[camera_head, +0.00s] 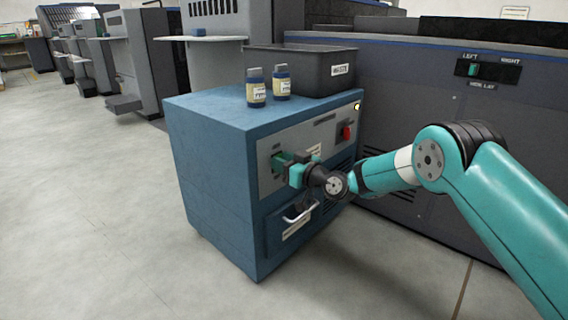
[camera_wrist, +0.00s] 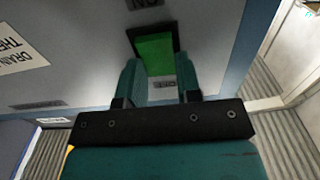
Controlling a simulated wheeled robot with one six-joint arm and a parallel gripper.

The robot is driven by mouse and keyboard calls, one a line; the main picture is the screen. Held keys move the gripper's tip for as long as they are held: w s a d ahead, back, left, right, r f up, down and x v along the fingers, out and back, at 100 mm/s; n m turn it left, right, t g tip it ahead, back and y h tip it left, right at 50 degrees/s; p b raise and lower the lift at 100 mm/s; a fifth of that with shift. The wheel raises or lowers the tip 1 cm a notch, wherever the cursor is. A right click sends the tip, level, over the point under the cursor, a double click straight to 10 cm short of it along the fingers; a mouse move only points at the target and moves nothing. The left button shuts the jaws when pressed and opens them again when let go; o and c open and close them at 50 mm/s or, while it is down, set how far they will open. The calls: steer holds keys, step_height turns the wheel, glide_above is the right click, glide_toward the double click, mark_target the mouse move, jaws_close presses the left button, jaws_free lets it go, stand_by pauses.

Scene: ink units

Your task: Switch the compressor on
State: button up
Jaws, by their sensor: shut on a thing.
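The compressor appears to be the blue cabinet (camera_head: 215,160), with a grey control panel on its front. My gripper (camera_head: 287,163) is at the left of that panel, shut on a green switch (camera_head: 278,160). In the wrist view the green switch (camera_wrist: 155,52) sits in a dark frame between my two teal fingers (camera_wrist: 159,75). An upside-down ON label (camera_wrist: 148,3) shows at the top edge there, and another small label lies between the fingers. The fingers hide part of the switch, and I cannot tell its position.
A red switch (camera_head: 347,132) and a small pale lamp (camera_head: 357,105) are on the cabinet's right side. A drawer handle (camera_head: 300,212) sticks out below my gripper. Two bottles (camera_head: 256,88) and a dark bin (camera_head: 310,68) stand on top. The floor at left is clear.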

steer(key=t+y+b, duration=0.1)
steer(key=b, duration=0.2)
steer(key=y+b, duration=0.1)
steer(key=b, duration=0.2)
steer(key=shift+s+f+t, duration=0.15)
steer(key=shift+f+t, duration=0.2)
steer(key=shift+t, duration=0.05)
steer(key=o, duration=0.9)
steer(key=shift+d, duration=0.15)
